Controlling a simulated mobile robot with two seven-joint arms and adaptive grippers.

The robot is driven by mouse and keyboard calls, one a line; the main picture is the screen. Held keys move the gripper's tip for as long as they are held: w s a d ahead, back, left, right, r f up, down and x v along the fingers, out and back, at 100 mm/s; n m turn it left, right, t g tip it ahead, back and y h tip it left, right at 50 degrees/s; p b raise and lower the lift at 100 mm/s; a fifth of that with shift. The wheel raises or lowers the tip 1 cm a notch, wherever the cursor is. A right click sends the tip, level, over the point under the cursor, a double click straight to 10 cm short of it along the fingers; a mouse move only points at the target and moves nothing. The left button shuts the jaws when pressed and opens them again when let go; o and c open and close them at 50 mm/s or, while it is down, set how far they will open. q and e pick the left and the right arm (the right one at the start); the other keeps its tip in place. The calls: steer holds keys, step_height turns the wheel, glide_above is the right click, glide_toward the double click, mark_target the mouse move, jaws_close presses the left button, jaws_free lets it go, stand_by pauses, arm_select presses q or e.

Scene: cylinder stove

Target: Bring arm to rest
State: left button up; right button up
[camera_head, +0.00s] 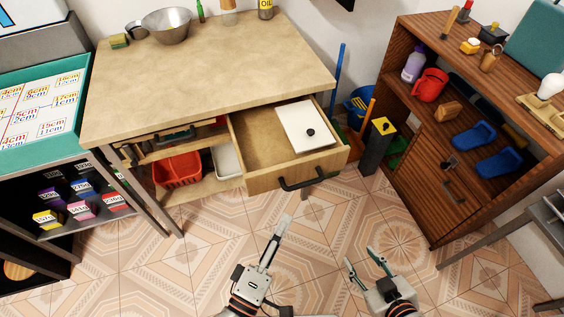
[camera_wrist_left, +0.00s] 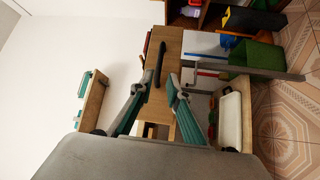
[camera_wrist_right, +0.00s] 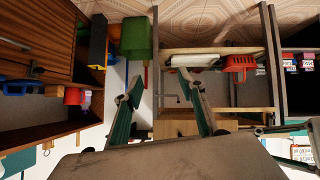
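My left gripper (camera_head: 277,232) is in front of the workbench, short of the pulled-out drawer. In the left wrist view its two fingers (camera_wrist_left: 160,88) stand apart with nothing between them. The drawer's black handle (camera_wrist_left: 157,64) shows beyond the fingertips; in the head view a gap separates them. My right gripper (camera_head: 364,259) is to the right of the left one, over the floor. Its fingers (camera_wrist_right: 162,88) are spread wide and empty in the right wrist view. Both arms are low in the head view and apart from each other.
The open drawer (camera_head: 262,165) juts out over the floor and holds a white lidded-looking panel (camera_head: 305,120) with a black knob. A wooden shelf unit (camera_head: 425,190) stands at the right. A black box with a yellow top (camera_head: 376,150) stands between them. The tiled floor (camera_head: 340,215) is clear.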

arm_select(q)
steer(key=s+a+f+m+g+y+p, duration=0.2)
steer(key=a+m, duration=0.3)
steer(key=a, duration=0.2)
steer(key=s+a+f+m+g+y+p, duration=0.2)
steer(key=a+m+p, duration=0.1)
steer(key=a+m, duration=0.2)
steer(key=s+a+f+m+g+y+p, duration=0.2)
steer(key=a+m, duration=0.3)
steer(key=a, duration=0.4)
steer(key=shift+f+g+y+p, duration=0.15)
steer(key=shift+g+y+p, duration=0.15)
steer(key=shift+g+p, duration=0.35)
arm_select(e)
steer(key=shift+m, duration=0.3)
steer(key=r, duration=0.3)
steer(key=s+a+r, duration=0.1)
steer(key=r, duration=0.1)
steer(key=shift+a+r, duration=0.1)
arm_select(q)
steer(key=shift+t, duration=0.25)
arm_select(e)
steer(key=shift+w+r, duration=0.1)
steer(key=shift+w, duration=0.05)
